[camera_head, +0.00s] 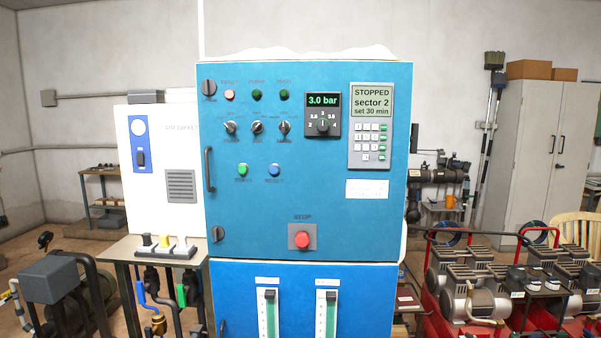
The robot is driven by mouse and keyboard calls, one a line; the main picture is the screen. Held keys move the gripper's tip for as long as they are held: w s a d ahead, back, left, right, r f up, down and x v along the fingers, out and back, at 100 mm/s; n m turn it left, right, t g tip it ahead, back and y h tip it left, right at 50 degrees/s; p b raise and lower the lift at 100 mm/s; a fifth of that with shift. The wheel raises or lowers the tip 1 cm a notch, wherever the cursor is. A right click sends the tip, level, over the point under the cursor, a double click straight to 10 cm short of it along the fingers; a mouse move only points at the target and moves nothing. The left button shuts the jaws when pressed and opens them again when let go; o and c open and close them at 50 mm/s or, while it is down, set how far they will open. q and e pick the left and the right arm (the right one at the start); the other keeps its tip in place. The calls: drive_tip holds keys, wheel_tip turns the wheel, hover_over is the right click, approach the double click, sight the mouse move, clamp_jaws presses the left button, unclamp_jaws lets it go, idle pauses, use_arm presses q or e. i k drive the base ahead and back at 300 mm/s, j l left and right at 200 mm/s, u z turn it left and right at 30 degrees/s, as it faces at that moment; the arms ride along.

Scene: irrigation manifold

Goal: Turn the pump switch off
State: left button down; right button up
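A blue control cabinet (340,220) stands upright in front of me, its door closed. Three rotary switches sit in a row on its upper left: left switch (230,127), middle switch (257,127), right switch (284,127). Their labels are too small to read, so I cannot tell which is the pump switch. A white box (160,115) left of the cabinet carries a blue plate with a black switch (140,158); its label is also unreadable. The keypad display (373,101) reads "STOPPED, sector 2, set 30 min". The pressure dial (323,123) reads 3.0 bar. Neither gripper is in view.
The door also bears a red stop button (301,240), a green button (242,170), a blue button (274,170) and a vertical handle (209,169). Compressors on a red frame (470,295) fill the lower right.

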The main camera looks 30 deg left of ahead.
sight(230, 126)
drive_tip(key=u, duration=1.5)
drive_tip(key=i+l, duration=0.1)
